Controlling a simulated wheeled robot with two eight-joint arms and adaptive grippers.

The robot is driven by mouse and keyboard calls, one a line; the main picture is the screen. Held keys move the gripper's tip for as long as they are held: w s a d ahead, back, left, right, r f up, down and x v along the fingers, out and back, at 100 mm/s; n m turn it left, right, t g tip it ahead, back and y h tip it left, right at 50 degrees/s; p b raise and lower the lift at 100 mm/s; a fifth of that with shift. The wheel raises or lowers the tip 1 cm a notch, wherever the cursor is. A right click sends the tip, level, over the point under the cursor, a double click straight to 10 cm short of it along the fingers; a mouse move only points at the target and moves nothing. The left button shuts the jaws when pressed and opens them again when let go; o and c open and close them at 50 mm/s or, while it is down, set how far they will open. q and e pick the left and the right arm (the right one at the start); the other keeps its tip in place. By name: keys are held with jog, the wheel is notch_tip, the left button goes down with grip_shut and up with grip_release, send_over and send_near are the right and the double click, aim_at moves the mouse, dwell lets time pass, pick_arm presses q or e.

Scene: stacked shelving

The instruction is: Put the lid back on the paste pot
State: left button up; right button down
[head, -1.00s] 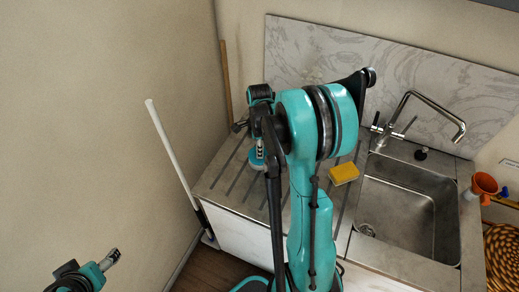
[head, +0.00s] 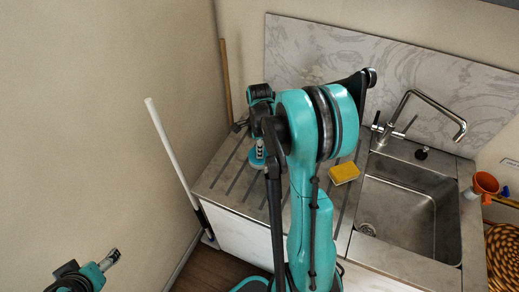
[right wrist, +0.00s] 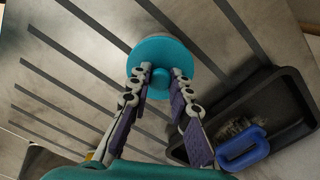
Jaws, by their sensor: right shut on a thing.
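The teal lid (right wrist: 160,58), round with a small knob, sits between the fingertips in the right wrist view. My right gripper (right wrist: 160,80) is shut on its knob. In the head view the lid (head: 256,163) shows as a small blue-teal disc at my right gripper (head: 259,150), over the draining board. A pale rounded shape behind the lid in the right wrist view may be the paste pot, mostly covered; I cannot tell whether the lid touches it. My left gripper (head: 112,257) is at the lower left of the head view, far from the counter; its jaw state is unclear.
A black tray (right wrist: 272,120) holding a blue-handled brush (right wrist: 243,148) lies close to the right gripper. A yellow sponge (head: 344,173) lies on the grooved draining board beside the sink (head: 410,205). An orange cup (head: 485,184) stands right of the sink. Walls bound the left and back.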

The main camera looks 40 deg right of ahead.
jog(key=c, duration=0.8)
grip_release()
jog(key=shift+c, duration=0.2)
jog(key=shift+r, duration=0.1)
jog(key=shift+r+p, duration=2.5)
jog(key=shift+r, duration=0.95)
grip_shut()
jog(key=shift+f, duration=0.25)
